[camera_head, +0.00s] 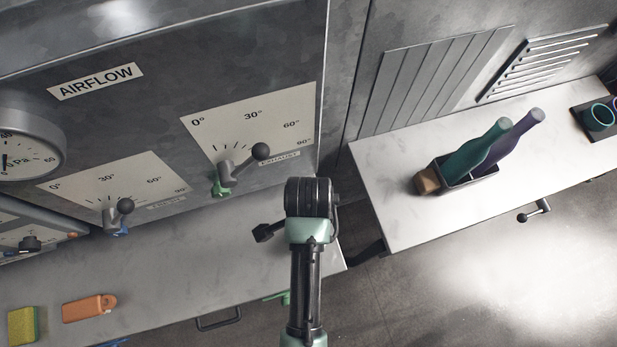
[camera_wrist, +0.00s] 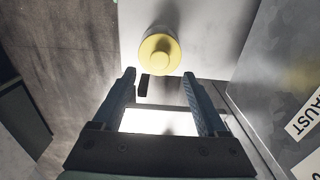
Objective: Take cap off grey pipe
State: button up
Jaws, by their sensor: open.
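In the wrist view a yellow round piece (camera_wrist: 160,52) with a smaller raised centre stands over a pale surface. It lies just beyond the fingertips of my gripper (camera_wrist: 160,80), near the middle of the gap. The two fingers are apart with nothing between them, and they do not appear to touch the yellow piece. In the head view my arm covers the middle, and the yellow piece does not show.
Lever handles (camera_head: 260,151) stick out from the AIRFLOW panel. An orange item (camera_head: 88,308) and a sponge (camera_head: 23,326) lie lower left.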

notch_tip(320, 180, down, 6)
jog(key=shift+f, duration=0.1)
dwell(0.4)
grip_shut()
jog(key=c, duration=0.7)
grip_release()
jog(key=shift+r+p, duration=1.7)
jog(key=shift+p, duration=0.4)
jog(key=shift+r+p, duration=1.9)
jog(key=shift+p, duration=0.2)
